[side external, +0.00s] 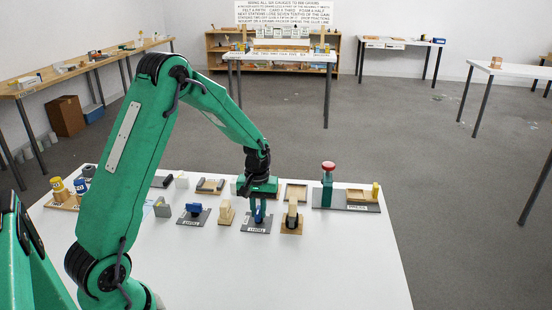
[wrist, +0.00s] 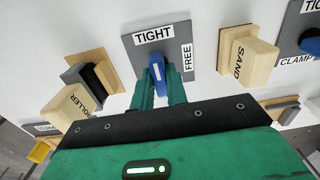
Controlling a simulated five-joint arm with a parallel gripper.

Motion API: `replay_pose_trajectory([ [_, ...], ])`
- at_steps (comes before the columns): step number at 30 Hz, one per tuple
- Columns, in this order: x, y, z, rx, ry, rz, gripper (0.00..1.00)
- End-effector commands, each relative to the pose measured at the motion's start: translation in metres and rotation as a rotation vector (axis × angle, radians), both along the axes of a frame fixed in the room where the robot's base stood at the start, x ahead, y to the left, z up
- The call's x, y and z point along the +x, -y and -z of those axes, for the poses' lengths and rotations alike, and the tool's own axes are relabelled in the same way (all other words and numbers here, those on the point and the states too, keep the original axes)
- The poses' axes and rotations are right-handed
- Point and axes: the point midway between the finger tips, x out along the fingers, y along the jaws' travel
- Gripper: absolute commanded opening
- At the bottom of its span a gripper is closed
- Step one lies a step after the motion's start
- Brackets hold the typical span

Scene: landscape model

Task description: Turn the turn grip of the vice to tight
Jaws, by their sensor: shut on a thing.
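The vice's grey plate (wrist: 133,56) carries the labels TIGHT, at its far edge, and FREE, at its right edge, in the wrist view. Its blue turn grip (wrist: 157,69) stands at the middle, with a pale line along its top. The line points roughly toward the TIGHT label. My gripper (wrist: 158,83) has its two green fingers on either side of the grip and is shut on it. In the side external view my gripper (side external: 259,217) reaches down over the same plate (side external: 250,228), hiding most of the grip.
A wooden SAND block (wrist: 247,58) stands right of the plate and a ROLLER block (wrist: 70,108) left of it. The CLAMP plate (wrist: 293,45) lies farther right. In the side external view a red-topped press (side external: 328,182) stands behind right; the white table's front is clear.

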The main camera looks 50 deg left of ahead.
Motion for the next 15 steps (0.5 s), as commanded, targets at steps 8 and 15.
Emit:
replay_pose_trajectory([
  [8,0.0003,-0.0001,-0.0005,0.001,0.001,-0.001,0.36],
  [15,0.0004,-0.0002,-0.0027,0.0,0.001,0.0,0.36],
])
